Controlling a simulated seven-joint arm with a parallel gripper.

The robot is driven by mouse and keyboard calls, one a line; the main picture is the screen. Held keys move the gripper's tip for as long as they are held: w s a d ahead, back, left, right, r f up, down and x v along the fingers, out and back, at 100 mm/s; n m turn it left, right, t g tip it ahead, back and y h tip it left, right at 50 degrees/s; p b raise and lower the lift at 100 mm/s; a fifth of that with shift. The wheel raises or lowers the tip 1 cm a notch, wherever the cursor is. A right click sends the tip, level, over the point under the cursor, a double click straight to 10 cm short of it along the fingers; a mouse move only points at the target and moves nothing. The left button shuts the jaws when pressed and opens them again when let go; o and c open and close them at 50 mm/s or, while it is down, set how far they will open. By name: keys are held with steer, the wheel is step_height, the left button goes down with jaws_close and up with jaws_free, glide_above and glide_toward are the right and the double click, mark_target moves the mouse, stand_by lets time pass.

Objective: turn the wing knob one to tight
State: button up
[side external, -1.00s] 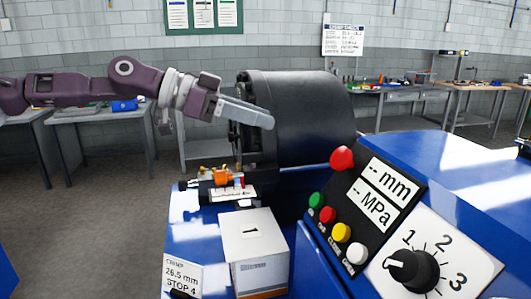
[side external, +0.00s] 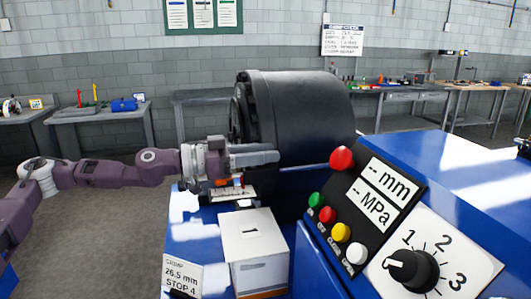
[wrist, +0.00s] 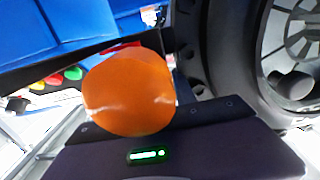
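An orange part, which I take to be the wing knob (side external: 224,183), shows only in part just below my gripper (side external: 266,154) in the side view. My gripper lies level in front of the black drum, with its fingers pointing right. In the wrist view, a large rounded orange shape (wrist: 129,92) sits close to the camera and covers much of the space in front of my dark hand. I cannot tell whether it is touched or held. The finger gap is not clear in either view.
The black crimper drum (side external: 300,115) stands just behind and beside my gripper. A white box (side external: 255,245) stands on the blue bench (side external: 190,230) in front. The control panel (side external: 350,215), with coloured buttons and a dial (side external: 412,270), is at the right.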

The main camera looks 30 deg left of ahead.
steer(key=shift+w+d, duration=0.2)
jaws_close()
steer(key=shift+m+g+h, duration=0.3)
steer(key=shift+g, duration=0.1)
steer(key=m+g+h, duration=0.2)
steer(key=g, duration=0.1)
steer(key=m+g+h, duration=0.1)
steer(key=shift+s+d+g, duration=0.25)
steer(key=shift+s+g, duration=0.05)
steer(key=shift+s, duration=0.1)
steer(key=shift+s+d+r+m+g+h, duration=0.15)
steer(key=shift+m+g+h, duration=0.1)
steer(key=shift+m+g, duration=0.5)
steer(key=shift+s+a+f+m+g+h, duration=0.1)
steer(key=shift+s+m+g+h, duration=0.1)
steer(key=shift+m+g, duration=0.5)
steer(key=shift+s+d+r+m+g+h, duration=0.1)
steer(key=shift+m+g+h, duration=0.25)
steer(key=shift+g, duration=0.6)
jaws_free()
